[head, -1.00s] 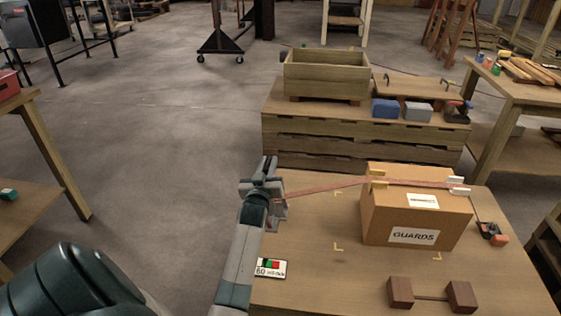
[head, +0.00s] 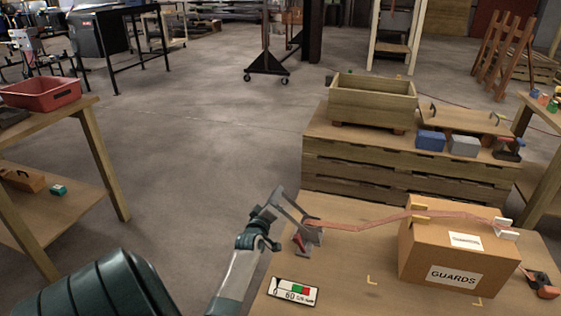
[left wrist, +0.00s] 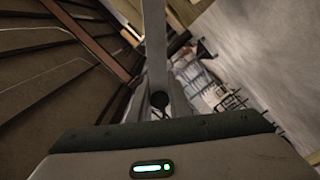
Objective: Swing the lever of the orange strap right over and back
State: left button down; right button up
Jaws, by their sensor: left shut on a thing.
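The orange strap (head: 365,224) looks reddish and runs from a grey ratchet (head: 311,235) at the table's left over the top of a cardboard box (head: 445,262) marked GUARDS. The ratchet's grey lever (head: 292,204) stands raised, slanting up and to the left from the ratchet. My left gripper (head: 268,212) is shut on the lever's upper left end. In the left wrist view a grey bar (left wrist: 155,45) runs up the middle from my gripper, and part of the strap (left wrist: 85,38) crosses at upper left. The fingertips are partly hidden. My right gripper is not in view.
Yellow and white corner pieces sit under the strap on the box. An orange-and-black device (head: 543,286) is at right. Behind stands a pallet stack (head: 400,168) with a wooden crate (head: 370,105).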

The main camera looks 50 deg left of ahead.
pick_arm(q)
jog(key=shift+s+a+f, duration=0.1)
jog(key=shift+a+f, duration=0.05)
jog(key=c, duration=1.6)
grip_release()
jog(key=shift+c, duration=0.2)
jog(key=v, duration=1.7)
jog(key=shift+s, duration=0.2)
